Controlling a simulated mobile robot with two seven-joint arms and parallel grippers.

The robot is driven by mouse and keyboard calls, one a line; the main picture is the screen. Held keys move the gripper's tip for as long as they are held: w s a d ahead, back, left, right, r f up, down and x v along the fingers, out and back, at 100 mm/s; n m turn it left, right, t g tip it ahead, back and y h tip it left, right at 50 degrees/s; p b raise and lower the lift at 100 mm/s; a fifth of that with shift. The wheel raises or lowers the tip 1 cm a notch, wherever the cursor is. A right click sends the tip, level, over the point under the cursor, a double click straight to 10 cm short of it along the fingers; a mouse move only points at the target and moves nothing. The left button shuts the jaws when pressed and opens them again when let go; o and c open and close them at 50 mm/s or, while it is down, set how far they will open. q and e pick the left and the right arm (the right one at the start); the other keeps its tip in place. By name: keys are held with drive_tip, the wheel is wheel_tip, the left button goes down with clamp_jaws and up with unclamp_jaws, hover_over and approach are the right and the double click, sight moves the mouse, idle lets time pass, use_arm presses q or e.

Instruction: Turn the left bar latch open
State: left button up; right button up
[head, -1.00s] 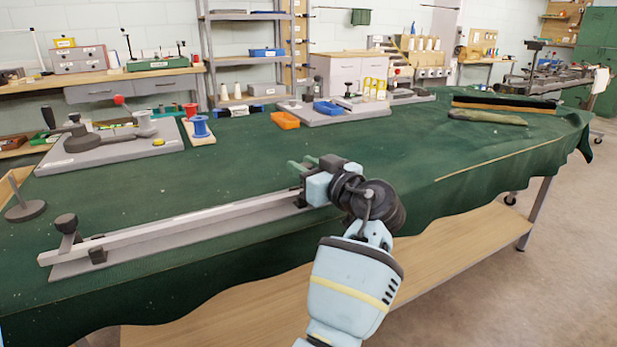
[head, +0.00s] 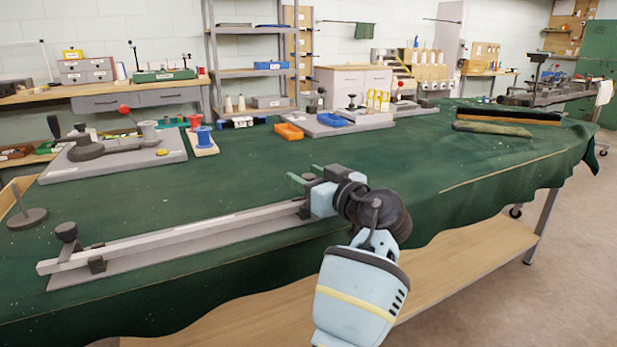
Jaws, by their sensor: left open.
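A long pale bar (head: 190,233) lies on a grey base strip (head: 130,268) along the near edge of the green-covered table. The left bar latch (head: 67,234), with a dark round knob, stands upright at the bar's left end. A dark clamp block (head: 96,259) sits beside it. My left gripper (head: 306,178) is over the bar's right end, far from the left latch. Its two green fingers are apart, with nothing seen between them. My gripper and wrist hide the bar's right end. My right gripper is not in view.
A grey round-based stand (head: 27,218) is left of the latch. A grey plate with a crank device (head: 115,160), spools (head: 204,138) and an orange tray (head: 289,132) lie farther back. The table's middle (head: 230,185) is clear.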

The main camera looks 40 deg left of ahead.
use_arm(q)
drive_tip(key=shift+d, duration=0.1)
drive_tip(key=d, duration=0.3)
drive_tip(key=s+d, duration=0.1)
drive_tip(key=d, duration=0.2)
drive_tip(key=shift+s+d, duration=0.15)
drive_tip(key=shift+d, duration=0.05)
drive_tip(key=shift+s+d, duration=0.1)
drive_tip(key=shift+d, duration=0.45)
